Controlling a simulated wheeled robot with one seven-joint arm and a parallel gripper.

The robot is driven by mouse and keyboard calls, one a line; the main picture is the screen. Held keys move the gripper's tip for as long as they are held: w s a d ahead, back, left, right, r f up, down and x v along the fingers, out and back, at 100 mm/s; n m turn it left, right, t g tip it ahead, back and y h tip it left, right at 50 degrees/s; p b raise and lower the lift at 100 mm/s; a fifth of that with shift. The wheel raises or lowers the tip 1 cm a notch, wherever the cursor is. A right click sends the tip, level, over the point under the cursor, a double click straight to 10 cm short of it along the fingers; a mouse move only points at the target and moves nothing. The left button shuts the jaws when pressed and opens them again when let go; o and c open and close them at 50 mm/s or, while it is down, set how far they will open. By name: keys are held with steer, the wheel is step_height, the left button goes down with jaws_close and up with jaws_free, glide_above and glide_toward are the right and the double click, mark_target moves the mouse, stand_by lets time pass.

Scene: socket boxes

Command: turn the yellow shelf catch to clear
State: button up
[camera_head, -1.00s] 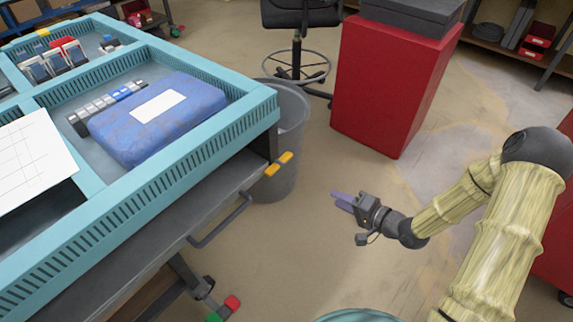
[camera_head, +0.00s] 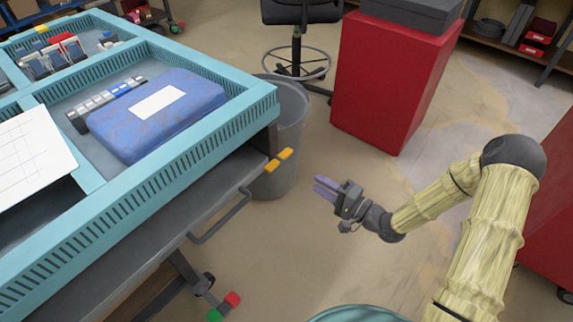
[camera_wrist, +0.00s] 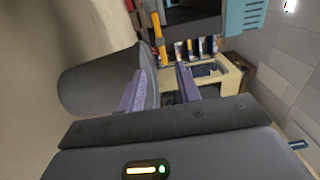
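The yellow shelf catch (camera_head: 272,166) is at the right end of the dark shelf (camera_head: 150,215), under the corner of the teal tray unit. In the wrist view a yellow upright piece (camera_wrist: 158,38), apparently the catch, stands ahead, above and between my fingers. My gripper (camera_head: 322,187) is to the right of the catch, apart from it, pointing left toward the shelf. Its two purple fingers are spread with nothing between them; they also show in the wrist view (camera_wrist: 161,85).
A grey bin (camera_head: 292,115) stands on the floor just behind the catch. A dark handle bar (camera_head: 222,220) runs along the shelf front. A blue case (camera_head: 150,130) lies in the teal tray (camera_head: 190,142). A red cabinet (camera_head: 385,85) stands behind. Floor around my gripper is clear.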

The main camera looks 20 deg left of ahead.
mark_target(282, 162)
steer(key=b+x, duration=0.2)
steer(key=x, duration=1.1)
steer(key=shift+r, duration=0.1)
jaws_close()
